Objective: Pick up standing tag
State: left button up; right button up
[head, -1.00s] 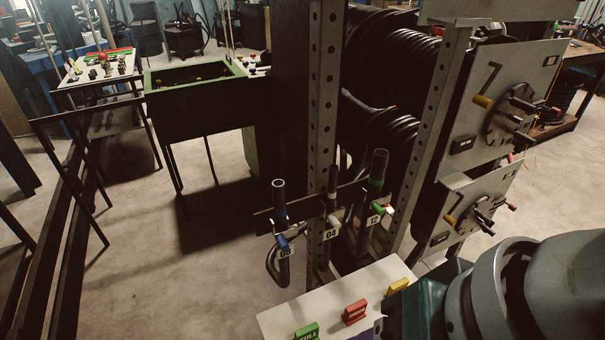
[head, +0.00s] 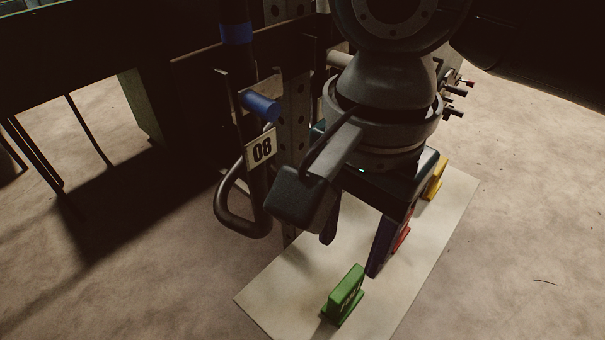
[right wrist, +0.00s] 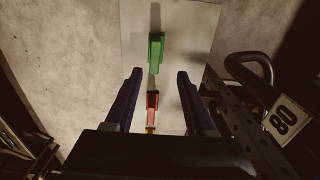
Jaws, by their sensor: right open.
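Three standing tags are in a row on a pale board (head: 275,290). The green tag (head: 345,291) is nearest, the red tag (head: 403,238) is partly hidden behind my gripper, and the yellow tag (head: 437,180) is at the far end. My right gripper (head: 352,258) is open and empty above the board, pointing down. In the right wrist view, the red tag (right wrist: 152,102) shows between the open fingers (right wrist: 159,75), and the green tag (right wrist: 156,52) lies just beyond the fingertips. The yellow tag (right wrist: 150,130) is mostly hidden there by the gripper body. My left gripper is out of view.
A dark rack with a perforated post (head: 295,110) stands close to the left of my right gripper. Bare floor lies right of the board.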

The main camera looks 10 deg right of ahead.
aim_at(350, 284)
jog(key=f, duration=0.3)
jog(key=shift+s+d+f+b, duration=0.15)
jog(key=shift+s+f+b, duration=0.05)
jog(key=shift+f+b, duration=0.2)
jog(key=f, duration=0.1)
jog(key=f+b, duration=0.1)
jog(key=f, duration=0.2)
jog(key=shift+s+f+b, duration=0.25)
jog(key=shift+s+b, duration=0.1)
jog(key=shift+f, duration=0.35)
jog(key=shift+w, duration=0.1)
jog(key=shift+c, duration=1.4)
grip_shut()
